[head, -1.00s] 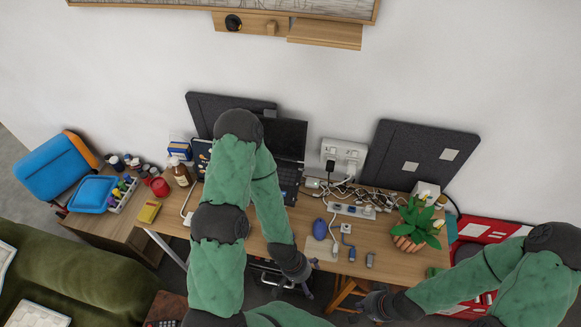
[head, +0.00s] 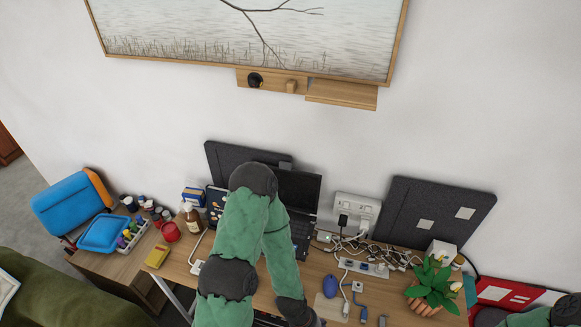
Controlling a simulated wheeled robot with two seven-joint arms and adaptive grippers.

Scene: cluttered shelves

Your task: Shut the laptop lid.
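The laptop is black and stands open at the back of the wooden desk (head: 195,262). Its lid (head: 302,188) is raised near the wall, and part of its keyboard base (head: 300,228) shows in front. My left arm crosses in front of the laptop's left side and hides part of it. The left arm's wrist is at the bottom edge, in front of and apart from the laptop, and its fingers are below the picture. My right arm shows only at the bottom right corner, and its gripper is out of view.
A dark panel (head: 432,222) leans on the wall. A red mug (head: 171,232) and brown bottle (head: 193,219) stand left.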

